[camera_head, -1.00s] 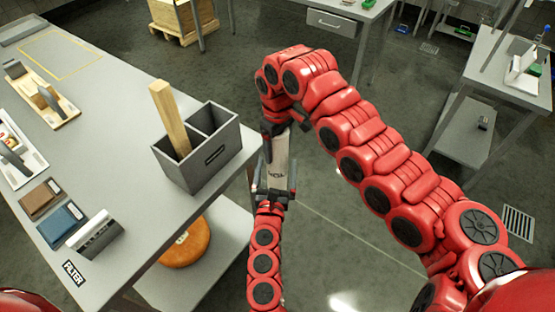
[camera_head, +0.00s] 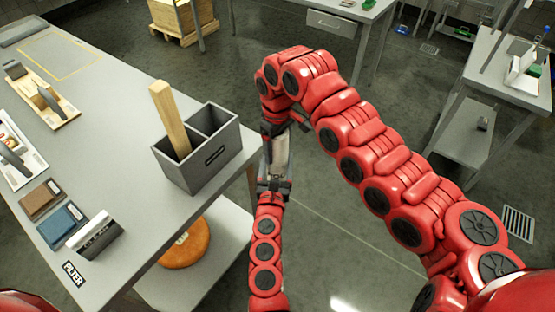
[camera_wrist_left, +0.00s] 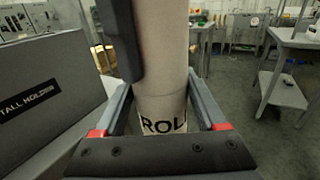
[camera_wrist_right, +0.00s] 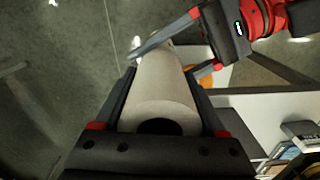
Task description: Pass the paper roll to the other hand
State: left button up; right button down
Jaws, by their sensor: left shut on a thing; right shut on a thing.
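The paper roll (camera_head: 279,158) is a pale cylinder held upright in the air beside the table's right edge. My right gripper (camera_head: 276,140) is shut on its upper part, coming from above. My left gripper (camera_head: 274,184) is shut on its lower part, coming from below. In the left wrist view the roll (camera_wrist_left: 163,60) stands between both fingers with part of its dark lettering showing, and a dark right finger lies along its upper left. In the right wrist view the roll (camera_wrist_right: 163,88) shows its hollow end, with the left fingers at its far end.
The grey two-compartment holder (camera_head: 200,165), with a wooden bar (camera_head: 170,120) in it, stands close on the left at the table (camera_head: 110,130) corner. An orange cheese wheel (camera_head: 187,244) sits on the shelf below. Open floor lies to the right.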

pick_arm(q)
grip_shut()
pick_arm(e)
grip_release()
